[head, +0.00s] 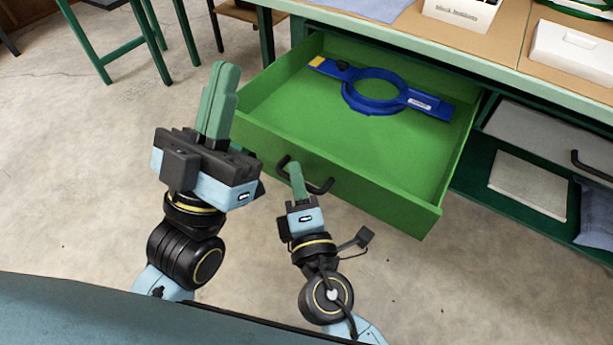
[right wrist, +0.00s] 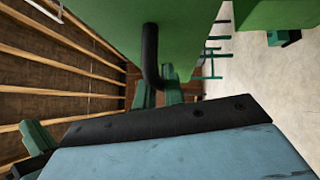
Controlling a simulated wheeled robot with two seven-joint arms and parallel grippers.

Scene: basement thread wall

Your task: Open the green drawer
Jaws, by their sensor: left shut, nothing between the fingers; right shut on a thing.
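The green drawer (head: 400,165) is pulled out from under the workbench, and its inside shows. A blue ring-shaped tool (head: 372,90) lies on the drawer's floor. The black bar handle (head: 323,184) is on the drawer's front; the handle also shows in the right wrist view (right wrist: 151,60). My right gripper (head: 295,170) is at the handle, its green fingers shut on it. In the right wrist view the fingers (right wrist: 158,92) meet at the handle's lower end. My left gripper (head: 224,75) is raised left of the drawer, shut and empty, its fingers pointing up.
The workbench top (head: 500,45) carries a box (head: 462,10), a white case (head: 572,52) and a grey cloth. A grey drawer (head: 545,140) sits closed to the right, above a shelf with a flat pale item (head: 530,184). A green stool (head: 115,50) stands at left. The concrete floor between is clear.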

